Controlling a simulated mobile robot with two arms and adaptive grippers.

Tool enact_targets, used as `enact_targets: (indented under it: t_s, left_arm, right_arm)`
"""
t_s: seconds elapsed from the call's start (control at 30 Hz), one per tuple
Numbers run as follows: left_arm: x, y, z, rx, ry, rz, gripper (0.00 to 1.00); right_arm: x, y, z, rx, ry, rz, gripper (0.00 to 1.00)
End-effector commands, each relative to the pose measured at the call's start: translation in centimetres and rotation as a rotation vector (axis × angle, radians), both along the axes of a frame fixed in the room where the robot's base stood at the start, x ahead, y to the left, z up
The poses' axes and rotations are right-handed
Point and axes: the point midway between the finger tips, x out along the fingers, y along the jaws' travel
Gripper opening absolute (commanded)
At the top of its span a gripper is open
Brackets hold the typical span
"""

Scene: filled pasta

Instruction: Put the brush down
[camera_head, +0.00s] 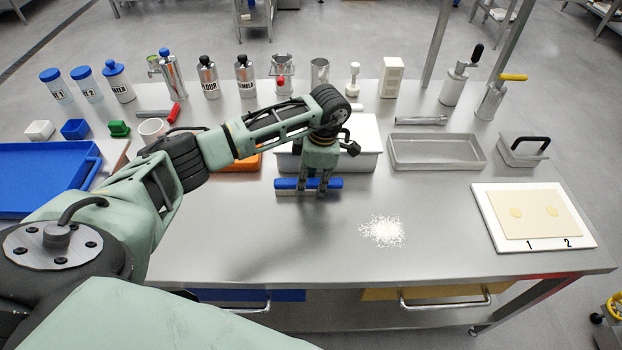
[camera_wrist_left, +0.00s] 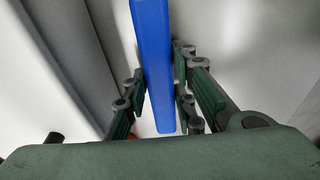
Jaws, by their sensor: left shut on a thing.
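A long blue brush (camera_head: 331,184) with a pale lower edge is held level over the steel table (camera_head: 430,230), near its middle. My left gripper (camera_head: 310,190) is shut on the brush from above. In the left wrist view, the blue back of the brush (camera_wrist_left: 155,60) lies between the green fingers of the gripper (camera_wrist_left: 158,100). I cannot tell whether the brush touches the tabletop. My right gripper does not show.
A white bin (camera_head: 368,135) and an empty metal tray (camera_head: 437,150) stand behind. A white board (camera_head: 487,225) with a dough sheet lies at right. A blue tray (camera_head: 40,170) is at left. The front middle is clear.

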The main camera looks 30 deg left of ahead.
Motion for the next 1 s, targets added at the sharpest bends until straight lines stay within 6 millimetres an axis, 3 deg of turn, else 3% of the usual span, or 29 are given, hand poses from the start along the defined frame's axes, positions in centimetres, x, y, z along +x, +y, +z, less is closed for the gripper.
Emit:
enact_targets:
  t_s: [0.23,0.27,0.47,0.83,1.0]
  left_arm:
    - [0.0,0.0,-0.3,0.000,-0.001,0.000,0.00]
    - [0.0,0.0,-0.2,0.000,-0.001,0.000,0.26]
    - [0.0,0.0,-0.1,-0.001,-0.001,0.000,0.43]
    - [0.0,0.0,0.3,0.000,-0.001,0.000,0.43]
    - [0.4,-0.3,2.6,0.000,-0.006,-0.001,0.43]
  right_arm:
    - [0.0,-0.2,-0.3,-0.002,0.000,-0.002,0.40]
    - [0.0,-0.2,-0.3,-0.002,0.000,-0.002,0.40]
    - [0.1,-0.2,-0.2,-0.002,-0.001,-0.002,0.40]
    - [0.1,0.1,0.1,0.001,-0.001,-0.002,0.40]
    - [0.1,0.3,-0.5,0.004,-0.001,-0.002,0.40]
